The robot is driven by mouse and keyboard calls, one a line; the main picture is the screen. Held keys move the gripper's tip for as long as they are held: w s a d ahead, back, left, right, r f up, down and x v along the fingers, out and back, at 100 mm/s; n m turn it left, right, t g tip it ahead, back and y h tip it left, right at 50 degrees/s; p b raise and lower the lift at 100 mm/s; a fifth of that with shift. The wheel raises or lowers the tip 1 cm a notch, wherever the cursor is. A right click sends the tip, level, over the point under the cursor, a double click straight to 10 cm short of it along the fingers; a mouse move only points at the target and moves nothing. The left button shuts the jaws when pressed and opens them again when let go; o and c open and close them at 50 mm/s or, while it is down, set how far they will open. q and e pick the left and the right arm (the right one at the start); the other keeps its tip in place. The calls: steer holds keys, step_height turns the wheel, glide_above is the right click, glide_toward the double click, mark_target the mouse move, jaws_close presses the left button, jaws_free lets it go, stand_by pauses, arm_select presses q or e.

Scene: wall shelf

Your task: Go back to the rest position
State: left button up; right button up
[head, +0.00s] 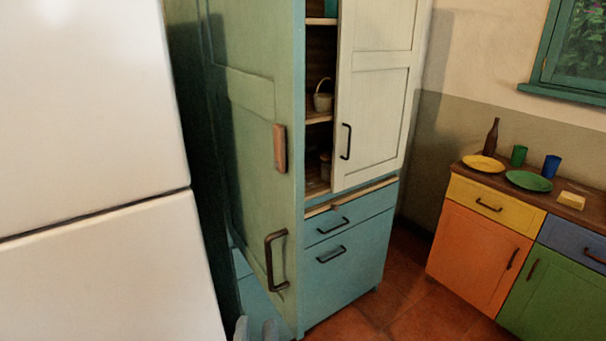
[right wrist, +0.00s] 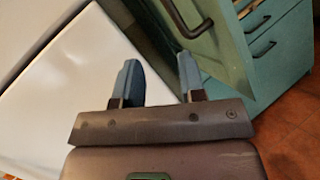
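The fingertips of my right gripper (head: 256,330) show at the bottom edge of the head view, below the open green door of the tall cabinet. In the right wrist view my right gripper (right wrist: 160,80) has its two blue-grey fingers apart, with nothing between them. The green door (head: 255,170) stands open, with a dark handle (head: 275,262) low on it. That handle also shows beyond the fingers in the right wrist view (right wrist: 185,22). The gripper is apart from the handle. My left gripper is not in view.
A white fridge (head: 90,150) fills the left side. The cabinet's pale door (head: 375,100) covers part of the shelves, where a small basket (head: 323,97) stands. Blue drawers (head: 345,245) are below. A low colourful counter (head: 490,225) with dishes stands right, beyond clear tiled floor (head: 400,305).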

steer(key=w+d+f+m+g+y, duration=0.1)
steer(key=w+d+f+m+g, duration=0.15)
steer(key=d+f+m, duration=0.65)
steer(key=w+d+f+m+g, duration=0.1)
steer(key=d+f+m+g, duration=0.4)
steer(key=m, duration=0.8)
steer(key=s+d+f+m+h, duration=0.1)
steer(key=s+d+f+m, duration=0.3)
steer(key=s+d, duration=0.3)
steer(key=s+d+f+m+g+h, duration=0.1)
steer(key=s+d+f+m, duration=0.3)
steer(key=d, duration=1)
steer(key=shift+s+d+f+m+h, duration=0.15)
steer(key=shift+s+d+m+h, duration=0.4)
steer(key=shift+s, duration=1)
steer(key=shift+a+g, duration=0.25)
steer(key=shift+a, duration=0.05)
